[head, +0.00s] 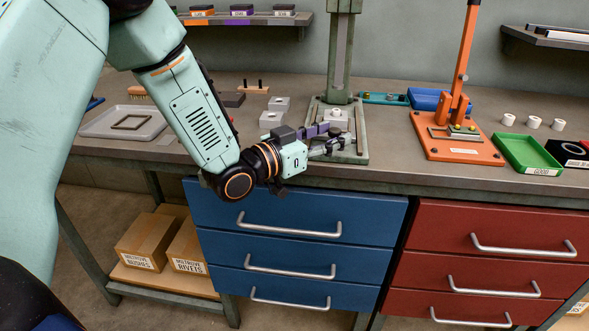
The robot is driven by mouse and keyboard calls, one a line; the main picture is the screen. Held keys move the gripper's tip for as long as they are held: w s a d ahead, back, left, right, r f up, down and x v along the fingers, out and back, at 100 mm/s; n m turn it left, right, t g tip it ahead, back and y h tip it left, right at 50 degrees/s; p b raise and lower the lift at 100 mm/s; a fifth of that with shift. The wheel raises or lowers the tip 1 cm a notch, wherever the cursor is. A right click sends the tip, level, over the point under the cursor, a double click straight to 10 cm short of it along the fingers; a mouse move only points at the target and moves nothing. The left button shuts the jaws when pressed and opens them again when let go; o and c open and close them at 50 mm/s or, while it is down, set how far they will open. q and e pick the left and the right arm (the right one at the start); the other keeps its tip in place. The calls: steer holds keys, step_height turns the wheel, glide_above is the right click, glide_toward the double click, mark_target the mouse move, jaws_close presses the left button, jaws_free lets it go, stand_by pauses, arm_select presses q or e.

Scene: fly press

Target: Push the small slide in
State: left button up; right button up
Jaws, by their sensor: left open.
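The green press (341,60) stands on the bench, with a slotted base plate (357,157) under its column. A white ring-shaped part (336,116) sits on this base. My left gripper (338,139) is open at the front of the base, its fingers pointing right across it. The gripper and its wrist cover the base's left front part. I cannot make out the small slide for certain; it may be hidden by my fingers, and contact cannot be told. My right gripper is out of view.
An orange press (458,150) stands to the right, with a green tray (526,153) and white rings (534,122) beyond. Grey blocks (271,118) and a grey tray (98,122) lie left. Blue drawers (290,212) and red drawers (490,220) are below the bench.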

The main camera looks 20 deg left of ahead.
arm_select(q)
steer(key=shift+w+d, duration=0.4)
steer(key=shift+w, duration=0.1)
steer(key=shift+d, duration=0.2)
steer(key=s+a+f+n+y+p, duration=0.1)
steer(key=s+a, duration=0.1)
steer(key=s, duration=0.3)
steer(key=s+a+f+n+y+p, duration=0.1)
steer(key=s+a+f, duration=0.1)
steer(key=s, duration=0.3)
steer(key=shift+s+g, duration=0.35)
steer(key=shift+g, duration=0.05)
steer(key=shift+a, duration=0.1)
